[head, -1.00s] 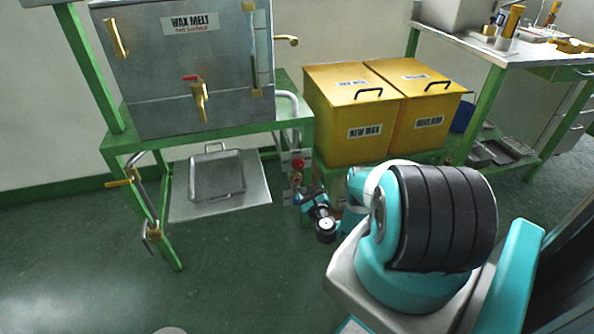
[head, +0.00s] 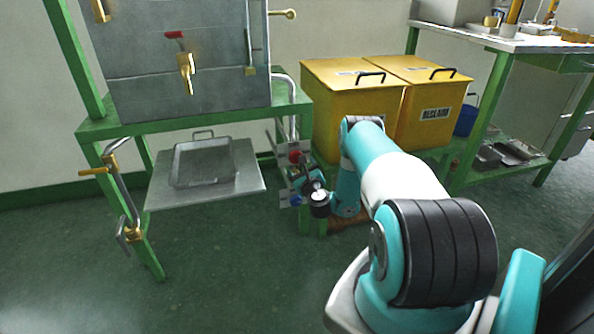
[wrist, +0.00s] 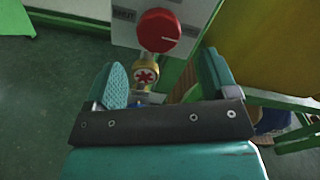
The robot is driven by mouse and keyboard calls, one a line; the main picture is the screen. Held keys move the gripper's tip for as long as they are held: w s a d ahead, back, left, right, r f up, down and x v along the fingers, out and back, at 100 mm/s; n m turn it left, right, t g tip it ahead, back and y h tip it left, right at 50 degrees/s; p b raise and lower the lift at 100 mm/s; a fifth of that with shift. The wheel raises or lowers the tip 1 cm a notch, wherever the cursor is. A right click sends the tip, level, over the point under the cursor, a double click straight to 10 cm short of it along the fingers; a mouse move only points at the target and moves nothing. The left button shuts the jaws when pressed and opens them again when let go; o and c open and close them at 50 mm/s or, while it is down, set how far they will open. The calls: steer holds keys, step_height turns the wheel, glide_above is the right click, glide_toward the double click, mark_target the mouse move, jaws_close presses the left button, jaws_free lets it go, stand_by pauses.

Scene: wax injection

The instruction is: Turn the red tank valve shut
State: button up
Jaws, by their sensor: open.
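A round red knob (head: 295,156) sits on a pale panel at the right front leg of the green tank stand. In the wrist view the red knob (wrist: 159,30) is at top centre, beyond my fingertips. Below it, a small brass-coloured valve with a red star-shaped handle (wrist: 146,75) shows between my fingers. My gripper (wrist: 165,76) is open, with nothing held; I cannot tell whether a finger touches anything. In the head view my gripper (head: 308,186) is just below the red knob, partly hidden by my wrist.
The metal tank (head: 130,80) stands on the green stand, with a grey tray (head: 203,178) on the shelf below. Yellow bins (head: 350,110) stand close right of the panel, near my arm. A bent pipe with brass fittings (head: 122,190) is at left. The floor in front is clear.

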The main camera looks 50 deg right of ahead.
mark_target(297, 160)
steer(key=b, duration=0.2)
steer(key=w+b, duration=0.1)
steer(key=b, duration=0.1)
steer(key=shift+d+f, duration=0.2)
steer(key=shift+f, duration=0.1)
steer(key=shift+w+d+r+p, duration=0.1)
steer(key=shift+w+r+p, duration=0.25)
steer(key=shift+p, duration=0.1)
steer(key=shift+x, duration=1)
steer(key=shift+w+d, duration=0.35)
steer(key=shift+w, duration=0.25)
steer(key=shift+x, duration=0.8)
steer(key=shift+d, duration=0.1)
steer(key=shift+s, duration=0.1)
steer(key=c, duration=0.9)
